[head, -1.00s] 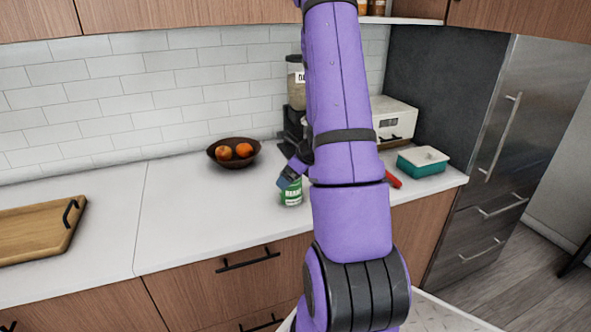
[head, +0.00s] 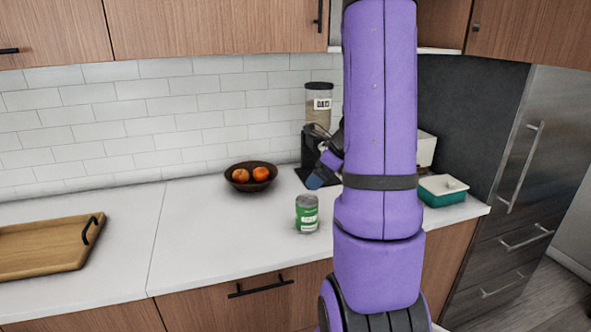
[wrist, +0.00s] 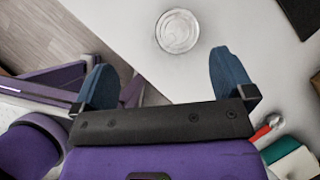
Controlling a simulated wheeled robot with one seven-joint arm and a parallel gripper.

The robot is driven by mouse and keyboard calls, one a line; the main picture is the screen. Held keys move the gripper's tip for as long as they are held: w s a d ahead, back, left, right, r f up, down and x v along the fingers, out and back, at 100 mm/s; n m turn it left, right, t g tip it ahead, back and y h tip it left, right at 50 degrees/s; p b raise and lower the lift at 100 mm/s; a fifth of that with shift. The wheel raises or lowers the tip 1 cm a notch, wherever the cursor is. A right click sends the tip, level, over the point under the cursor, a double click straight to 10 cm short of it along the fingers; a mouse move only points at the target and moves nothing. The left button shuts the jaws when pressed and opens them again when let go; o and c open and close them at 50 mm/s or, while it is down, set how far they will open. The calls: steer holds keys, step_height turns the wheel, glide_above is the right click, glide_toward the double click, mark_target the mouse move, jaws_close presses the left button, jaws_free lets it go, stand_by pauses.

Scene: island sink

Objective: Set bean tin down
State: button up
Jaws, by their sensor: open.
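The bean tin (head: 307,214), green-labelled with a metal top, stands upright on the white counter (head: 215,225) near its front edge. In the wrist view the tin (wrist: 178,31) shows from above, beyond the fingertips and apart from them. My gripper (wrist: 165,75) is open, its two blue fingers spread wide with nothing between them. In the head view my gripper (head: 316,182) shows above and behind the tin, partly hidden by my purple arm.
A dark bowl of orange fruit (head: 251,176) sits behind and left of the tin. A wooden tray (head: 45,252) lies far left. A coffee grinder (head: 318,130) stands behind my arm; a teal container (head: 442,190) is at right. The counter left of the tin is clear.

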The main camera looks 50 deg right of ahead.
steer(key=a+r+n+g, duration=0.1)
steer(key=a+r+n, duration=0.35)
steer(key=a, duration=0.25)
steer(key=a+r+n+y, duration=0.1)
steer(key=a+r+n, duration=0.3)
steer(key=a+n, duration=0.25)
steer(key=a+r+n+g, duration=0.1)
steer(key=a+r+n, duration=0.35)
steer(key=a, duration=0.35)
steer(key=s+a+r+n+h, duration=0.3)
steer(key=s+a+r+n, duration=0.2)
steer(key=s+a+n, duration=0.9)
steer(key=w+d+f+m+g+y, duration=0.25)
steer(key=w+d+f+m, duration=0.4)
steer(key=w, duration=0.35)
steer(key=m+t, duration=1.2)
steer(key=m, duration=1.3)
glide_toward(309, 201)
steer(key=shift+y, duration=0.45)
steer(key=x, duration=1)
steer(key=shift+w+d+f, duration=0.25)
steer(key=shift+w+d, duration=0.05)
steer(key=shift+w, duration=0.15)
steer(key=c, duration=1.3)
